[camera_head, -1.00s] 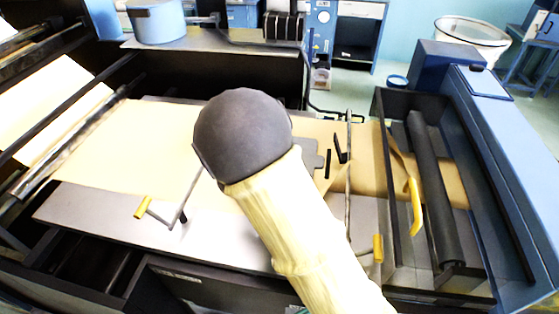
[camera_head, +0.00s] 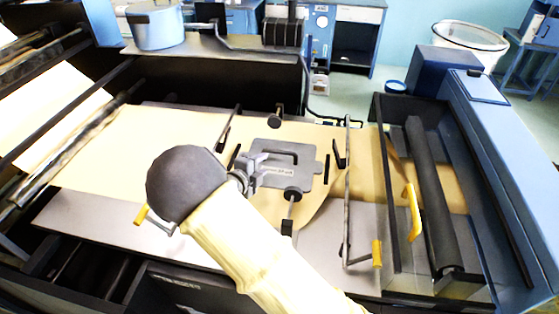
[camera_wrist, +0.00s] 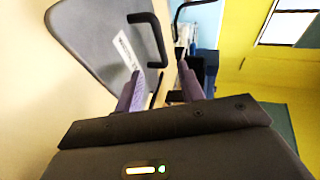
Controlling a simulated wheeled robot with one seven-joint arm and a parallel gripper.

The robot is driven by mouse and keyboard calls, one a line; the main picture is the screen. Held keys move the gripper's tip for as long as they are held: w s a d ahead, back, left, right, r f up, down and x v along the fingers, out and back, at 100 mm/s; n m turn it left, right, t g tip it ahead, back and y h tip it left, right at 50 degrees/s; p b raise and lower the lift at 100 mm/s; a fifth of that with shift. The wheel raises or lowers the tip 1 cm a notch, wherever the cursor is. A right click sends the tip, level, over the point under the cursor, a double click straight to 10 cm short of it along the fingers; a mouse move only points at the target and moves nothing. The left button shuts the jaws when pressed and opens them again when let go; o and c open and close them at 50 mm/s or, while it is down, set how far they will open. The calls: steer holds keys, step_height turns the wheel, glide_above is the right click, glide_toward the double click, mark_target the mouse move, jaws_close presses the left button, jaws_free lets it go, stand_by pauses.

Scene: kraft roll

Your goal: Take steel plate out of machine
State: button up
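The steel plate (camera_head: 303,177) is a grey flat piece with a dark handle on top. It lies on the brown kraft paper in the middle of the machine bed. My gripper (camera_head: 262,160) is at its left part in the head view, partly covering it. In the wrist view the plate (camera_wrist: 88,35) fills the upper left, with its black handle (camera_wrist: 155,36) just beyond the purple fingers. My gripper (camera_wrist: 160,85) has its fingers apart there. I cannot tell whether the handle lies between them or whether they touch it.
Kraft paper (camera_head: 130,150) spans the bed. Dark clamps (camera_head: 340,157) stand around the plate. A lever with a yellow grip (camera_head: 377,252) is right of it. A dark roller (camera_head: 433,200) sits farther right. A metal pot (camera_head: 156,25) stands on the back shelf.

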mark_target(278, 153)
steer(key=p+x, duration=0.2)
steer(key=x, duration=0.4)
steer(key=shift+w+d, duration=0.25)
steer(key=shift+w, duration=0.05)
steer(key=shift+w+d+f, duration=0.1)
steer(key=shift+w+f, duration=0.1)
steer(key=shift+w+d+p, duration=0.3)
steer(key=shift+w+p, duration=0.2)
steer(key=shift+p, duration=0.25)
steer(key=p+x, duration=0.2)
steer(key=x, duration=0.1)
steer(key=shift+w+d+f, duration=0.2)
steer(key=shift+w+f, duration=0.1)
steer(key=shift+w, duration=0.2)
